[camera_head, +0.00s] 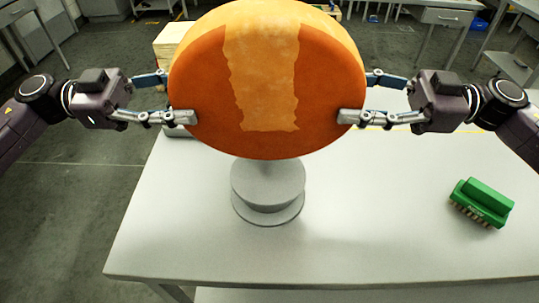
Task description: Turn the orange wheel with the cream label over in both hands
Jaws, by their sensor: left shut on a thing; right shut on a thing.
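The orange wheel (205,95) stands on edge, tilted, with one broad face towards me, high in the middle of the head view. A ragged cream label (265,85) runs down its face and over its top rim. My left gripper (180,98) is shut on the wheel's left side, with fingers at the front and behind. My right gripper (358,98) is shut on its right side in the same way. The wheel is above a round grey stand (268,190); its lower edge hides the stand's top, so I cannot tell whether they touch.
The stand is on a white table (330,235). A green brush (482,203) lies at the table's right. A pale stacked block (170,42) is behind the wheel at the left. Desks (445,18) stand in the background. The table front is clear.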

